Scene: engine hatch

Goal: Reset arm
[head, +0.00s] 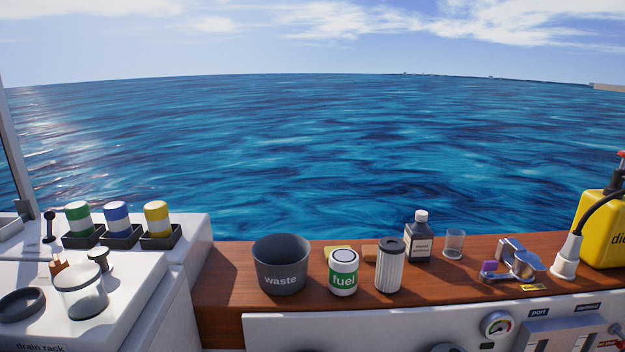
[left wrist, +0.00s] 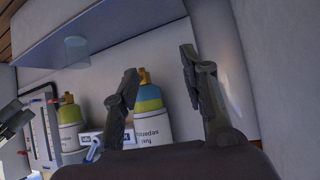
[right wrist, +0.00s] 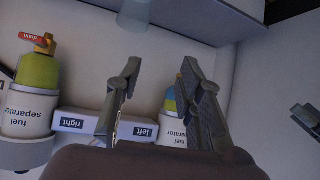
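My left gripper (left wrist: 160,75) shows in the left wrist view with its two fingers spread and nothing between them. Behind its fingers is a fuel separator (left wrist: 150,105) with a yellow and blue top. My right gripper (right wrist: 160,85) shows in the right wrist view, also spread and empty. A fuel separator (right wrist: 30,90) with a red drain handle is at the left there, and another (right wrist: 172,125) is partly hidden behind the right finger. Neither gripper shows in the head view.
On the wooden ledge stand a waste bin (head: 282,264), a fuel can (head: 343,272), a filter (head: 390,265), a dark bottle (head: 419,238), a clear cup (head: 454,243) and a yellow diesel can (head: 602,230). At left, green, blue and yellow canisters (head: 157,218) sit in black holders beside a clear jar (head: 81,291).

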